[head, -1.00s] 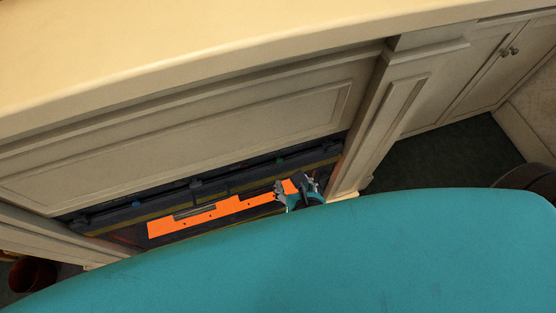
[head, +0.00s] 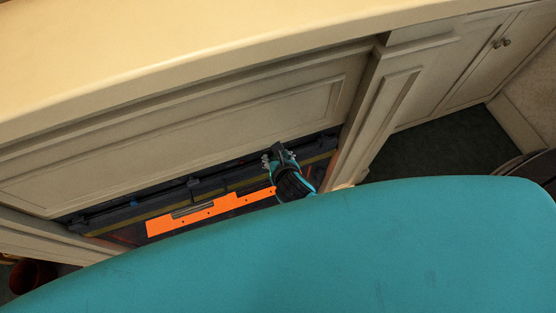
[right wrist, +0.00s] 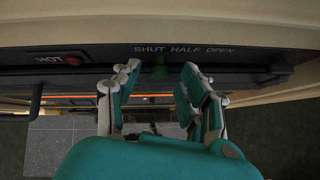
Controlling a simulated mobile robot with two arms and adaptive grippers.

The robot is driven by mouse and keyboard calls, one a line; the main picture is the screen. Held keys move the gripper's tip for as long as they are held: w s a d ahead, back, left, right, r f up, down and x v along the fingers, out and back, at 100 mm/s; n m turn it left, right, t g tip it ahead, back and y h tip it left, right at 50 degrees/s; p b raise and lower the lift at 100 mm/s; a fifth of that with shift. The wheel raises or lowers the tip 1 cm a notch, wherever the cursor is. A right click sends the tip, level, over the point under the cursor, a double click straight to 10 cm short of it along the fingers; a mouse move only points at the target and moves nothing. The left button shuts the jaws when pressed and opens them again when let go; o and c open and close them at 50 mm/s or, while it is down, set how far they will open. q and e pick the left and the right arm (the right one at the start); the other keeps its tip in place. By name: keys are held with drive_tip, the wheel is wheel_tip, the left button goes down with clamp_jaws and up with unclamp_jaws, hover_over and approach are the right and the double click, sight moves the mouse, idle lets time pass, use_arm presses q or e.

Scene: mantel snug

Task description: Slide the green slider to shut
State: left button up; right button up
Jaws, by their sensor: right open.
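The green slider (right wrist: 159,69) is a small green knob on a dark strip in the right wrist view. The strip above it reads SHUT, HALF, OPEN from left to right. The slider sits below the right end of the word SHUT. My right gripper (right wrist: 160,74) is open, with one finger to each side of the slider and a gap visible on both sides. In the head view, my right gripper (head: 274,158) is at the dark strip under the mantel panel and hides the slider. My left gripper is not in view.
A red knob (right wrist: 73,61) marked HOT is left of the slider. A bright orange panel (head: 205,212) lies in the recess below. A cream pillar (head: 375,125) stands right of the recess, and the mantel shelf (head: 180,65) overhangs it.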

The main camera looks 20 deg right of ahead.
clamp_jaws()
idle(0.3)
idle(0.3)
